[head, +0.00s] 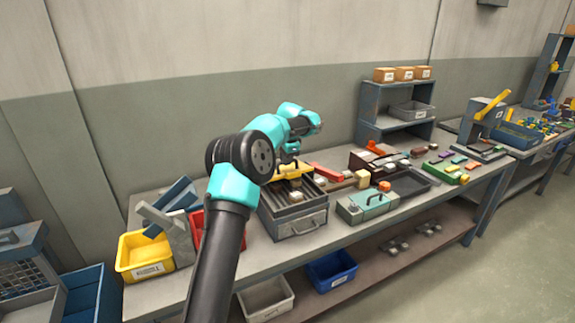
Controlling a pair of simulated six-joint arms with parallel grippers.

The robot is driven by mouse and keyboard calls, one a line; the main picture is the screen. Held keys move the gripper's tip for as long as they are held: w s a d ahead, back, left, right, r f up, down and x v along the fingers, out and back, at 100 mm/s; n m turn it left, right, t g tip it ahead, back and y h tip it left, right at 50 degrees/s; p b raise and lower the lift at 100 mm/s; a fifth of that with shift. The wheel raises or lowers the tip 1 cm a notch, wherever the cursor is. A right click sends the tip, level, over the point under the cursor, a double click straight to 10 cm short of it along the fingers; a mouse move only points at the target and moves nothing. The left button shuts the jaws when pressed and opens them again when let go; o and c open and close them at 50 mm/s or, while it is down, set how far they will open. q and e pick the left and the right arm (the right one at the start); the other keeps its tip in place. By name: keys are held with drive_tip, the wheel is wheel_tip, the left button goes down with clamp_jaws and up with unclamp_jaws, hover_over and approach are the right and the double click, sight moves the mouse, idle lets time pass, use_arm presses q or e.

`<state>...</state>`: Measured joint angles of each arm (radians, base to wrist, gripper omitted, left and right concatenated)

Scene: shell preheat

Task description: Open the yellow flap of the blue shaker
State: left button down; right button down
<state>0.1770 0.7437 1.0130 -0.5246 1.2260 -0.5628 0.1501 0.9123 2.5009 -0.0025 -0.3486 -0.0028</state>
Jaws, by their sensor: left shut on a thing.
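My left gripper (291,150) is small in the head view, over a grey metal box (298,228) with a front handle. A yellow piece (289,171) lies directly beneath it at the top of this box. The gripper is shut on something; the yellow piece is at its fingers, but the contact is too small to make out. Farther right, a blue-grey stand (478,118) has a yellow bar (493,103) slanting up from it. I cannot tell for sure which of these is the blue shaker with its flap. My right gripper is not in view.
A yellow bin (142,268) and a red bin (196,222) stand left of the box. A green case (366,206) stands to its right. A shelf (371,103) with small boxes stands behind. A blue bin (332,270) sits on the lower shelf.

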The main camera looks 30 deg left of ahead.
sight(283, 170)
use_arm(q)
drive_tip(key=shift+w+a+r, duration=0.35)
drive_tip(key=shift+a+r, duration=0.1)
drive_tip(key=shift+a, duration=0.15)
drive_tip(key=shift+w+a+r, duration=0.3)
drive_tip(key=shift+a+r, duration=0.1)
drive_tip(key=shift+a, duration=0.15)
drive_tip(key=shift+w+a+r, duration=0.25)
drive_tip(key=shift+a, duration=0.25)
drive_tip(key=shift+w+a+r, duration=0.2)
drive_tip(key=shift+w+a, duration=0.05)
drive_tip(key=shift+a, duration=0.3)
drive_tip(key=c, duration=1.4)
unclamp_jaws()
drive_tip(key=shift+a, duration=0.1)
drive_tip(key=shift+o, duration=1.4)
drive_tip(key=shift+r, duration=0.35)
